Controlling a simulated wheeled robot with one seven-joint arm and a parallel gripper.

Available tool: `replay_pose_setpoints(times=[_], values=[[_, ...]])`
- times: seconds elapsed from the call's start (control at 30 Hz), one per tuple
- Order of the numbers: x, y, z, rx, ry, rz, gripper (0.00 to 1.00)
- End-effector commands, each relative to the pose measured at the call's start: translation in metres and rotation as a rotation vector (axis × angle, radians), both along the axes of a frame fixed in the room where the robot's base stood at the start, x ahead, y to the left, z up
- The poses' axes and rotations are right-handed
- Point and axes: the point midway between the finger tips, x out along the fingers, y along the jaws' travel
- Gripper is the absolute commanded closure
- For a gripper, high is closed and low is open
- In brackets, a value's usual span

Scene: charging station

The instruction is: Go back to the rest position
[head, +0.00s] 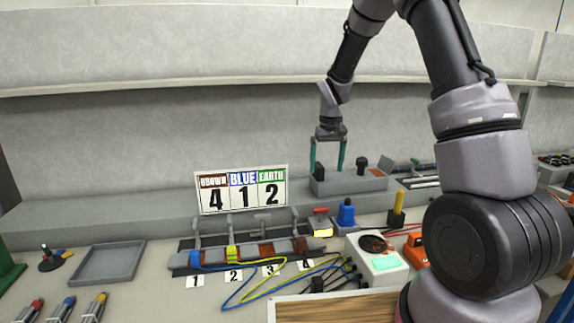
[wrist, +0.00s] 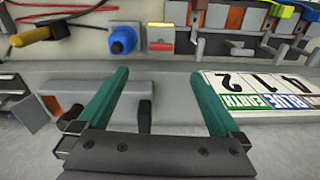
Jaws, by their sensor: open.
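My gripper (head: 328,155) hangs at the end of my raised arm, above the grey block with black knobs (head: 348,182) at the back of the bench. Its two green fingers are apart, with nothing held between them. In the wrist view my gripper (wrist: 165,85) is open, and a dark upright knob (wrist: 143,107) shows between the fingers, nearer the left one. I cannot tell how much height lies between the fingertips and the block.
A sign reading BROWN 4, BLUE 1, EARTH 2 (head: 241,190) stands behind a terminal row (head: 215,259) with coloured cables. A blue plug (head: 346,213), a yellow-handled tool (head: 397,212) and a white meter box (head: 382,263) stand nearby. An empty grey tray (head: 107,264) lies left.

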Motion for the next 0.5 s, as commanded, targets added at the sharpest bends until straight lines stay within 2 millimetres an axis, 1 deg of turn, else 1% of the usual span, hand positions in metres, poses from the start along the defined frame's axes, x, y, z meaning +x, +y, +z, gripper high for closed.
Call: replay_pose_setpoints(times=[0.03,0.07,0.1,0.17,0.2,0.27,0.3,0.37,0.4,0.47,0.5], values=[[-0.007,-0.004,0.027,0.013,-0.033,-0.022,0.00],[-0.013,-0.007,0.041,0.021,-0.048,-0.036,0.00],[-0.022,-0.010,0.060,0.032,-0.070,-0.056,0.00],[-0.036,-0.015,0.086,0.049,-0.100,-0.085,0.00],[-0.046,-0.018,0.102,0.060,-0.121,-0.104,0.00],[-0.061,-0.022,0.125,0.077,-0.153,-0.132,0.00],[-0.072,-0.025,0.140,0.088,-0.175,-0.149,0.00],[-0.090,-0.029,0.159,0.107,-0.204,-0.176,0.00],[-0.103,-0.031,0.172,0.119,-0.226,-0.194,0.00],[-0.122,-0.035,0.188,0.136,-0.256,-0.220,0.00],[-0.135,-0.037,0.199,0.149,-0.278,-0.235,0.00]])
